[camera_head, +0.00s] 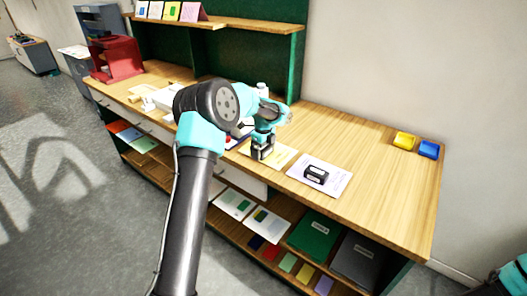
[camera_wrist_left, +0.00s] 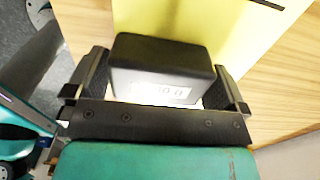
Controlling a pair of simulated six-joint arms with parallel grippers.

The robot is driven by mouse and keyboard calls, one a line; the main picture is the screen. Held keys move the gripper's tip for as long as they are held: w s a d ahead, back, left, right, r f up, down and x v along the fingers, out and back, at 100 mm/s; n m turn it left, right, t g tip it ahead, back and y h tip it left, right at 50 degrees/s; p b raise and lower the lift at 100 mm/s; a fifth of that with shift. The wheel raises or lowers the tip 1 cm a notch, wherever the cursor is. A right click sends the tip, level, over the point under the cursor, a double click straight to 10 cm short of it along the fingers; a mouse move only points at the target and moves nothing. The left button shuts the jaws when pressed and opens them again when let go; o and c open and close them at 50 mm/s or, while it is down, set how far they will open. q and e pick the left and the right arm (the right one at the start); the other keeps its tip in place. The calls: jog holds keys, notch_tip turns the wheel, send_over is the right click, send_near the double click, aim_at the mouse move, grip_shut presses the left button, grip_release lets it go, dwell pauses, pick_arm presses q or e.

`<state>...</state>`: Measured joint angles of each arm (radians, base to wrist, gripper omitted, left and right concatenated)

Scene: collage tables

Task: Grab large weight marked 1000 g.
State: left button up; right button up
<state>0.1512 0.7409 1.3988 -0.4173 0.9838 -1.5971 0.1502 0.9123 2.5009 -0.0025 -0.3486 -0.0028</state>
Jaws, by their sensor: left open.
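A black block-shaped weight (camera_wrist_left: 163,56) with a white label (camera_wrist_left: 155,92) sits on a yellow sheet (camera_wrist_left: 215,25) in the left wrist view. The label's print is too blurred to read surely. My left gripper (camera_wrist_left: 160,84) is open, with one finger on each side of this block; I cannot tell whether they touch it. In the head view my left gripper (camera_head: 262,148) points down over the yellow sheet (camera_head: 282,157), largely hiding the block there. A second black block (camera_head: 316,174) with a pale label lies on a white sheet (camera_head: 334,184) to the right. My right gripper is out of view.
Green and grey folders lie on the shelf below. A red machine (camera_head: 115,58) stands at far left.

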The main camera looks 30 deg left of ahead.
pick_arm(q)
jog(key=shift+c, duration=0.2)
jog(key=shift+r, duration=0.1)
jog(key=c, duration=1.3)
jog(key=shift+r, duration=1.55)
jog(key=shift+s+r, duration=0.1)
jog(key=shift+r, duration=0.15)
jog(key=s+d, duration=0.2)
jog(key=s, duration=0.2)
jog(key=s+d+r, duration=0.1)
jog(key=s+d, duration=0.2)
jog(key=s, duration=0.2)
jog(key=s+d, duration=0.3)
jog(key=s, duration=0.1)
jog(key=shift+s+d+r, duration=0.15)
jog(key=shift+s, duration=0.05)
